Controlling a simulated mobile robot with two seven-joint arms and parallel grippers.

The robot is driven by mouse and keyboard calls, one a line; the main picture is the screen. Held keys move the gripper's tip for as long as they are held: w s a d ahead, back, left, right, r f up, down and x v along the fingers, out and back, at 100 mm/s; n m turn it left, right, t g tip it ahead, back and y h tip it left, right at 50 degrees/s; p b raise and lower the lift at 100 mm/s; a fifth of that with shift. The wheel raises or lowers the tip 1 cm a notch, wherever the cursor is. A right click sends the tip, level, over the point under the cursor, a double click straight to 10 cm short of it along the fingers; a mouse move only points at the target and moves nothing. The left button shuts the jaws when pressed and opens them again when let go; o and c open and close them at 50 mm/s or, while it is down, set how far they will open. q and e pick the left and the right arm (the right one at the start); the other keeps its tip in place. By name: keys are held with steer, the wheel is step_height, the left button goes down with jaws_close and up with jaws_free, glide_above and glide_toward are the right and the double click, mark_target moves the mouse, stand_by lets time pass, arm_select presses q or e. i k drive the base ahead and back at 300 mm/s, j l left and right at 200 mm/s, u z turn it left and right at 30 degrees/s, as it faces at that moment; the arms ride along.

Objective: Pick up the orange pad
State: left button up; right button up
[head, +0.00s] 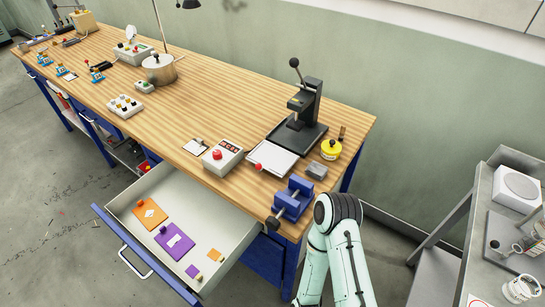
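A larger orange pad (151,223) lies flat in the open drawer (123,193), towards its left end. It has a pale diamond mark and a small orange knob-like piece (140,203) at its upper left corner. A small orange square (215,254) lies in the same drawer towards the right, with a small yellowish piece beside it. Neither of my grippers is in view. A bent part of one of my arms (338,210) shows at the bottom centre, right of the drawer, touching neither pad.
A purple pad (165,238) and a small purple square (192,270) share the drawer. Above it on the wooden workbench (215,105) are a control box (223,157), a blue vise (293,198), a black press (303,115) and a white tray (272,158). A grey cart (470,200) stands right.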

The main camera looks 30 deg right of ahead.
mark_target(148, 212)
steer(key=k+l+z, duration=0.2)
steer(key=k, duration=0.4)
steer(key=k+z, duration=0.2)
steer(key=k, duration=0.45)
steer(key=l+z, duration=0.1)
steer(key=z, duration=1.65)
steer(key=j+z, duration=0.3)
steer(key=z, duration=0.2)
steer(key=k+j+z, duration=0.2)
steer(key=z, duration=0.3)
steer(key=k+j, duration=0.25)
steer(key=j, duration=0.15)
steer(key=k+j, duration=0.2)
steer(key=j, duration=0.25)
steer(key=k+j, duration=0.25)
steer(key=j, duration=0.15)
steer(key=k+j, duration=0.25)
steer(key=j, duration=0.15)
steer(key=k+j, duration=0.2)
steer(key=j, duration=0.2)
steer(key=k+j, duration=0.25)
steer(key=j, duration=0.2)
steer(key=k+j, duration=0.2)
steer(key=j, duration=0.2)
